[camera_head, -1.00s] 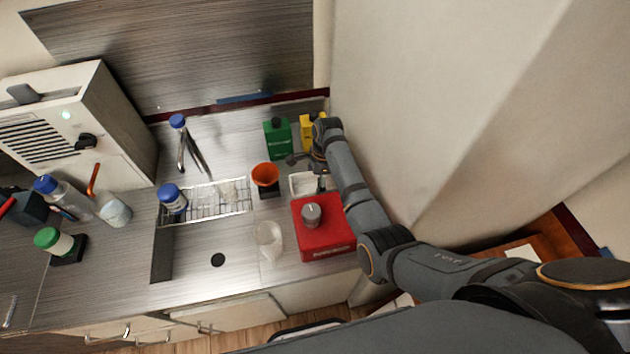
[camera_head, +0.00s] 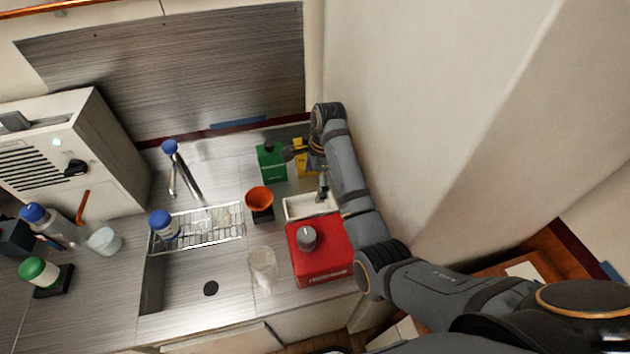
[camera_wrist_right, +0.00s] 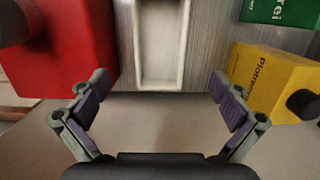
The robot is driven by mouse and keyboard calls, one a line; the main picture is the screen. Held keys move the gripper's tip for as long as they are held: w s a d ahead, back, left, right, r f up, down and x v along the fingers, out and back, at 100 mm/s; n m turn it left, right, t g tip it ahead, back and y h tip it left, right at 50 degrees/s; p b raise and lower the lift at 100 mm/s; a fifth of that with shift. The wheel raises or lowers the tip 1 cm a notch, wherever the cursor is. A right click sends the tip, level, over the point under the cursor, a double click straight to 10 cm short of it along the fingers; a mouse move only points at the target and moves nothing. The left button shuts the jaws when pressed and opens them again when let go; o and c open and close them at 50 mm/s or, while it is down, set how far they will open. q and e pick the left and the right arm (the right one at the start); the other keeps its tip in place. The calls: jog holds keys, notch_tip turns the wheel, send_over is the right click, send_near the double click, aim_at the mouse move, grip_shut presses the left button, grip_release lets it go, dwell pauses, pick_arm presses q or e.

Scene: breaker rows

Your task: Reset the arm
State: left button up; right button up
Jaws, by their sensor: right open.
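My right arm (camera_head: 350,175) reaches in from the right over the counter. Its gripper (camera_head: 322,194) hangs above the white tray (camera_head: 295,208), partly hidden by the arm. In the right wrist view the gripper (camera_wrist_right: 158,90) is open, its two purple-padded fingers wide apart with nothing between them. The white tray (camera_wrist_right: 160,83) lies beyond the fingertips, below the gripper. My left gripper is not in view.
A red box (camera_head: 322,262) with a grey knob stands close to the arm. A yellow container (camera_wrist_right: 262,85), a green container (camera_head: 271,164), and an orange funnel (camera_head: 259,199) stand near the tray. The wall is close on the right.

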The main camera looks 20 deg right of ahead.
jog(key=shift+d+r, duration=0.15)
jog(key=shift+r, duration=0.75)
